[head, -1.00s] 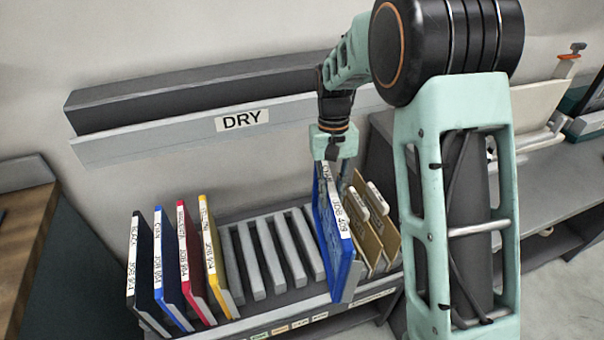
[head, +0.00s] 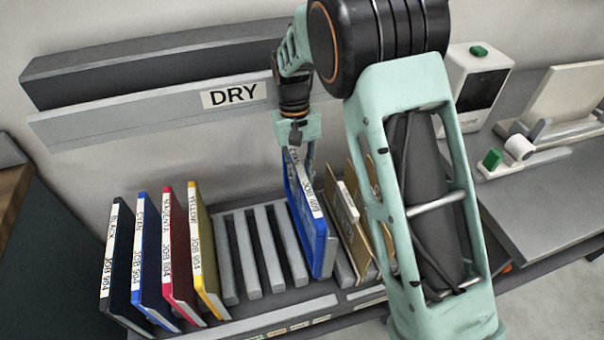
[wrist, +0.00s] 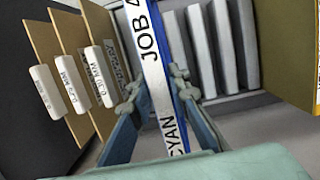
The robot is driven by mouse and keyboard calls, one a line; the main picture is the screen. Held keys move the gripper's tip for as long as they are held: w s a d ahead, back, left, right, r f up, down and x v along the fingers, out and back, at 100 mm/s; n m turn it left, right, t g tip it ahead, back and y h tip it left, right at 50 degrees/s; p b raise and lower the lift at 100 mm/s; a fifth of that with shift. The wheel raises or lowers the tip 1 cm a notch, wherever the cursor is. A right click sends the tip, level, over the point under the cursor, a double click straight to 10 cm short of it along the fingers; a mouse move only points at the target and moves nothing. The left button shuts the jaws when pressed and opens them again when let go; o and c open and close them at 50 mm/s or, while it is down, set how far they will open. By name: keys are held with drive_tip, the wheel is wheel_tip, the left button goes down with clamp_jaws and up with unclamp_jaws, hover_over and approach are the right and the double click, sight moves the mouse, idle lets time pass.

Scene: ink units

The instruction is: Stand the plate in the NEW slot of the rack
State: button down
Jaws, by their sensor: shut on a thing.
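My gripper (head: 298,150) is shut on the top edge of a thin blue plate (head: 318,232), whose white strip reads CYAN and JOB 409. The plate is nearly upright at the right part of the rack (head: 285,298), right of the bare grey dividers. I cannot tell whether its bottom edge is in a slot or just above. In the wrist view the plate (wrist: 158,75) runs between the two fingers of my gripper (wrist: 155,92). Small tags line the rack's front edge, too small to read; the word NEW cannot be made out.
Black (head: 118,255), blue (head: 150,262), magenta (head: 178,255) and yellow (head: 207,250) JOB 904 plates stand at the rack's left. Brown cards (head: 352,235) stand close right of the held plate. A DRY shelf (head: 150,112) is on the wall behind. Empty slots lie between yellow and held plates.

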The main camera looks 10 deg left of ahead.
wheel_tip(320, 180, down, 11)
drive_tip(key=b, duration=0.6)
drive_tip(key=shift+f, duration=0.5)
idle(0.7)
drive_tip(key=c, duration=1.7)
unclamp_jaws()
drive_tip(key=shift+c, duration=0.2)
drive_tip(key=r, duration=0.4)
drive_tip(key=w+r, duration=0.1)
drive_tip(key=r, duration=0.2)
drive_tip(key=w+a+r, duration=0.1)
drive_tip(key=r, duration=0.3)
drive_tip(key=shift+a+r, duration=0.1)
drive_tip(key=shift+r, duration=0.25)
drive_tip(key=shift+r, duration=0.1)
